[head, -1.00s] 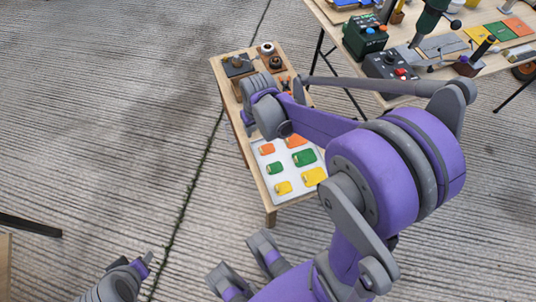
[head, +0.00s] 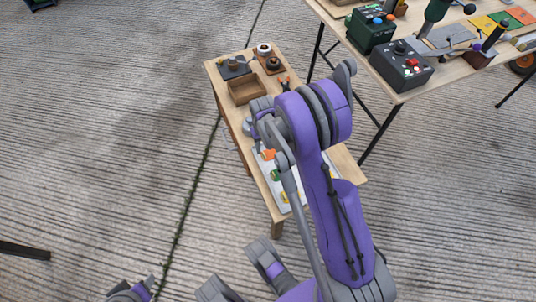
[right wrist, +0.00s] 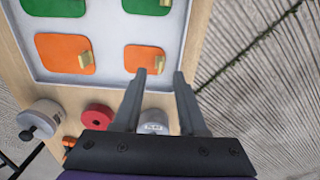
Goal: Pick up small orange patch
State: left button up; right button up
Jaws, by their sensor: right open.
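The small orange patch (right wrist: 143,60) lies on the white tray (right wrist: 185,18) in the right wrist view, with a yellow tab at its right edge. The larger orange patch (right wrist: 65,53) lies left of it. In the head view the small orange patch (head: 268,154) shows just below my right gripper (head: 252,126), and my arm hides much of the tray. My right gripper (right wrist: 159,74) is open and empty. Its fingertips appear near the lower right edge of the small patch, apart from its tab.
Green patches (right wrist: 144,5) lie on the tray beyond the orange ones. A red ring (right wrist: 97,117) and grey rolls (right wrist: 40,118) sit beside the tray on the wooden bench. A wooden box (head: 246,88) stands at its far end. A workbench with a control box (head: 402,66) is at right.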

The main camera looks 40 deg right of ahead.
aim_at(263, 153)
jog(key=f, duration=0.1)
jog(key=f+b, duration=0.1)
jog(key=f, duration=0.2)
jog(key=shift+w+f, duration=0.25)
jog(key=shift+f, duration=0.1)
grip_shut()
